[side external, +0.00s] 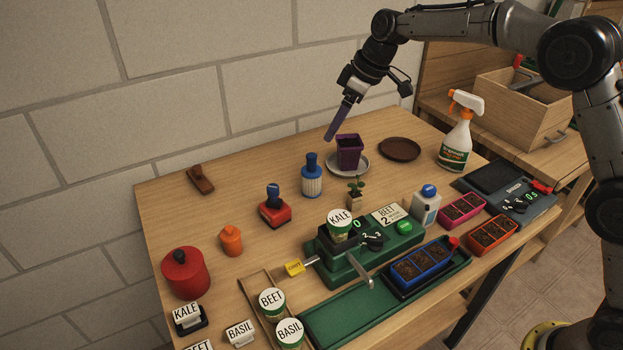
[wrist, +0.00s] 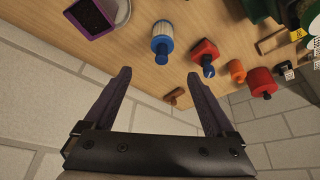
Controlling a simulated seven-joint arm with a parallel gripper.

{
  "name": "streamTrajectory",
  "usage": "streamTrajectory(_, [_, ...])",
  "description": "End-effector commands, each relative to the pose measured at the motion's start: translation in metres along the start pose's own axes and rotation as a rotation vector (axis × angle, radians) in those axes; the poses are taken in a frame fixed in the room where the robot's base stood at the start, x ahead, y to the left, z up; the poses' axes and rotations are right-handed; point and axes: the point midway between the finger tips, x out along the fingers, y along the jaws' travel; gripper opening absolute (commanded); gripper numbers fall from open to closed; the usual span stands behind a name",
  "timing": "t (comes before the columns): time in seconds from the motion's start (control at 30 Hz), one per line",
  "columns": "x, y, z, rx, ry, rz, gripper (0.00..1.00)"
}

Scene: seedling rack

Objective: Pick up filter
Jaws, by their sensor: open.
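The filter (side external: 312,182) is a white ribbed cylinder with a blue top and blue base. It stands upright on the table left of the purple pot. It also shows in the wrist view (wrist: 162,36), at the top middle, beyond the fingertips. My gripper (side external: 331,137) is open and empty, its purple fingers pointing down and left. In the side view it hangs above and a little right of the filter, by the purple pot's rim; its exact distance is hard to tell. In the wrist view the fingers (wrist: 159,73) are spread wide with nothing between them.
The purple pot (side external: 348,153) stands on a grey saucer (side external: 331,170) right of the filter. A red stamp (side external: 274,208) is to its front left, and a seedling (side external: 355,190) and green machine (side external: 338,268) are in front.

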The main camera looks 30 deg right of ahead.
Motion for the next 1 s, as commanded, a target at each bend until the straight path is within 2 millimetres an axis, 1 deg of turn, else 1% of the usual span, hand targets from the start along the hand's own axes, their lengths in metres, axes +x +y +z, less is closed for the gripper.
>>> streamTrajectory(0.03, [0.007,-0.001,0.002,0.001,-0.009,-0.006,0.90])
streamTrajectory(0.17, [0.023,-0.002,0.003,0.001,-0.014,-0.010,0.90])
streamTrajectory(0.4, [0.068,-0.003,0.003,0.001,-0.015,-0.011,0.90])
streamTrajectory(0.5, [0.082,-0.003,0.003,0.001,-0.014,-0.010,0.90])
streamTrajectory(0.77, [0.100,-0.003,0.002,0.001,-0.013,-0.009,0.90])
streamTrajectory(1.0, [0.134,-0.005,-0.003,0.002,-0.015,-0.010,0.90])
